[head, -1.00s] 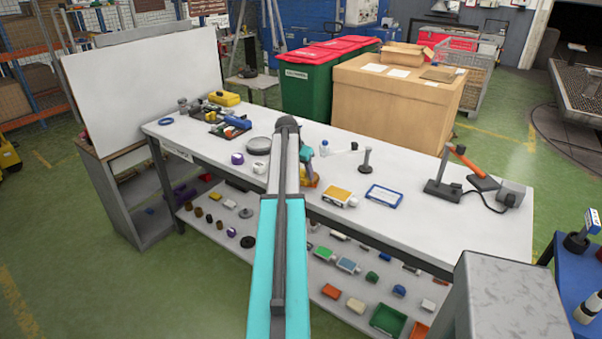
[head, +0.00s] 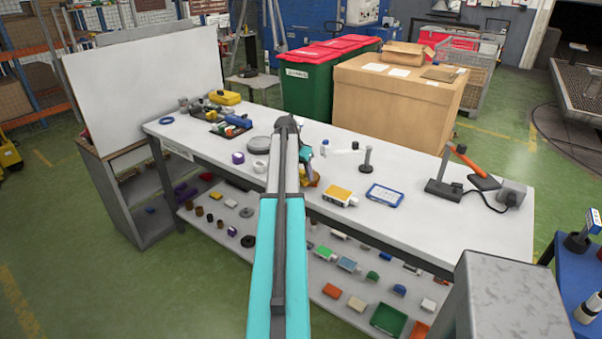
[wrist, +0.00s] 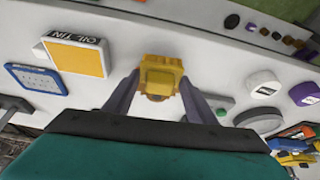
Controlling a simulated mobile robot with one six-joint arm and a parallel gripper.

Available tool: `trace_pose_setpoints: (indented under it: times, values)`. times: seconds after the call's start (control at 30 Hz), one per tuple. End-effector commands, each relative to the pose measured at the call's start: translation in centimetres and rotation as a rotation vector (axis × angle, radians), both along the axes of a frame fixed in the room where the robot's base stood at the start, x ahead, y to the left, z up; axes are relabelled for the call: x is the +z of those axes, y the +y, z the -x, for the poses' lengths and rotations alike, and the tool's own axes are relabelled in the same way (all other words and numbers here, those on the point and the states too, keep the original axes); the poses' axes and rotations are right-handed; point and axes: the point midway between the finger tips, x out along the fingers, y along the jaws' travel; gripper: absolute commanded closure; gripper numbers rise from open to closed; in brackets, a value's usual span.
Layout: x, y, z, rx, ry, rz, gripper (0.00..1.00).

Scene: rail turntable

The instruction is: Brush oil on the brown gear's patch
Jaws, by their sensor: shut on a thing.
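My gripper (wrist: 159,80) is shut on a small yellow block-like thing (wrist: 160,74), seen end-on between the two dark fingers in the wrist view. In the head view the yellow thing (head: 311,179) shows partly behind my arm, over the bench's front edge. I cannot tell whether it is the brush's handle; no bristles show. The oil tin (wrist: 75,56), a white box with a yellow-orange top, lies left of my gripper in the wrist view and on the bench in the head view (head: 340,195). Small brown round pieces (head: 209,218) sit on the lower shelf; no patch is discernible.
The white bench (head: 420,215) holds a blue-framed tablet-like thing (head: 384,194), a small post on a base (head: 366,160), and a grey disc (head: 260,145). A grey block (head: 510,300) is at the front right.

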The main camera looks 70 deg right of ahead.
Motion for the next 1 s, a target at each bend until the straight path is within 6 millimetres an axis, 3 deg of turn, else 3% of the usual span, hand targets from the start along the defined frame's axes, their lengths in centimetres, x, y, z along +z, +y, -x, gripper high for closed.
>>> trace_pose_setpoints:
  times: [1.0]
  values:
    - [4.5,0.0,0.0,0.0,0.0,0.0,0.67]
